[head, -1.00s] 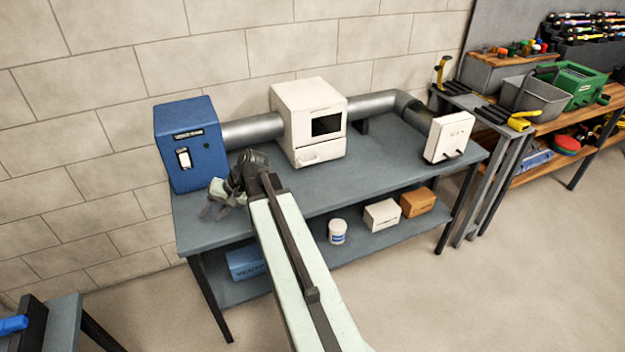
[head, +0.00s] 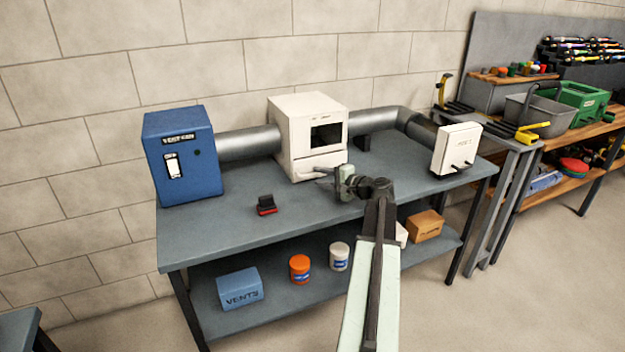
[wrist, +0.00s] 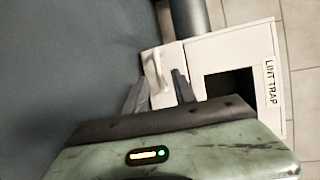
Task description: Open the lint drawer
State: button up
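The white lint trap box (head: 296,112) stands on the grey bench against the wall, with a dark window and a drawer (head: 305,166) low on its front. The drawer looks shut. In the wrist view, which is turned sideways, the box reads LINT TRAP (wrist: 272,82). The drawer front (wrist: 172,58) bears a pale handle (wrist: 154,72). My gripper (head: 326,173) is in front of the drawer. In the wrist view my gripper (wrist: 158,84) has its two fingers apart, with the handle ahead between them. I cannot tell whether they touch it.
A blue vent fan box (head: 185,155) with a white switch stands left, joined by a grey duct (head: 249,143). A black and red item (head: 266,204) lies on the bench (head: 225,228). A white panel (head: 457,148) stands right. The bench's front left is mostly clear.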

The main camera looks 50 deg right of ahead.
aim_at(312, 174)
jog(key=x, duration=0.3)
jog(key=shift+w+f, duration=0.1)
jog(key=shift+w, duration=0.2)
grip_shut()
dwell(1.1)
